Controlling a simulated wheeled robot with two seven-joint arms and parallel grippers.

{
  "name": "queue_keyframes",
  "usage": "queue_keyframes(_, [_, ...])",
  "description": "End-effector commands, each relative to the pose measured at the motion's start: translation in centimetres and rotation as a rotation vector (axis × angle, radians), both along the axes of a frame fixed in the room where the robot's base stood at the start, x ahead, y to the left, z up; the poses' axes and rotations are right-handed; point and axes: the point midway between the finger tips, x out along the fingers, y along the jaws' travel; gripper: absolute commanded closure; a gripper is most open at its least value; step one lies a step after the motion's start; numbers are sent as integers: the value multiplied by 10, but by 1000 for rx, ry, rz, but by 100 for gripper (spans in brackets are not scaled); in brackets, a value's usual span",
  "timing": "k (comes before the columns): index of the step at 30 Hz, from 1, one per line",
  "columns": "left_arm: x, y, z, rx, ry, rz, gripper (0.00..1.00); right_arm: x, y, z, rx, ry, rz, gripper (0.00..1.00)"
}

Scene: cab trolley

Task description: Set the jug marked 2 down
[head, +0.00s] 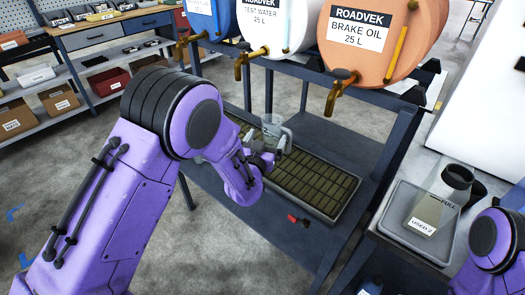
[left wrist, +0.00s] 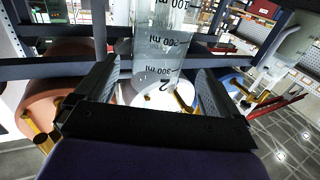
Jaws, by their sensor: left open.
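The clear jug marked 2 (head: 277,132) is at the back of the dark slatted drip tray (head: 309,183) in the head view, and looks upright. The left wrist view shows the jug's clear wall (left wrist: 158,45) with ml marks and the number 2, upside down. My left gripper (head: 263,160) is at the jug, partly hidden by my arm. In the left wrist view the two fingers (left wrist: 155,75) are apart, one on each side of the jug. The jug's base is hard to see, so contact with the tray is unclear. My right gripper is out of view.
Blue, white and orange drums (head: 370,45) with brass taps (head: 338,92) hang above the tray. A container labelled USED 2 (head: 432,213) stands in a grey tray at the right. Another clear vessel (left wrist: 285,50) shows in the left wrist view.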

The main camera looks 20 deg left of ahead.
Motion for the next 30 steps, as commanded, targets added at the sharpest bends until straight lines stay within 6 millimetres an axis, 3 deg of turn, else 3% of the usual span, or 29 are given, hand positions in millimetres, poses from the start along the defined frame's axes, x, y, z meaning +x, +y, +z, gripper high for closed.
queue_keyframes(3, [-33, -1, -3, 3, 1, -2, 4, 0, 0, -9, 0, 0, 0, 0])
queue_keyframes(9, [-75, -4, -2, 1, 0, -2, 4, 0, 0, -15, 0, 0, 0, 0])
queue_keyframes(13, [-88, -3, -1, 1, -1, 0, 4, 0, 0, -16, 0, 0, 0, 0])
queue_keyframes(21, [-91, -2, -5, -2, 11, 4, 4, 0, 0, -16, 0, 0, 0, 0])
queue_keyframes(23, [-97, 4, -24, -17, 62, 18, 4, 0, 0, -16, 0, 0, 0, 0])
queue_keyframes(26, [-130, 26, -95, -74, 262, 81, 4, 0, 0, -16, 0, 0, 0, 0])
queue_keyframes(27, [-154, 38, -131, -107, 373, 121, 4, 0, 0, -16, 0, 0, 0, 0])
queue_keyframes(29, [-199, 55, -184, -157, 546, 192, 4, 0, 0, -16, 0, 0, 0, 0])
queue_keyframes(30, [-232, 66, -214, -188, 656, 244, 4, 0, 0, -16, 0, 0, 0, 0])
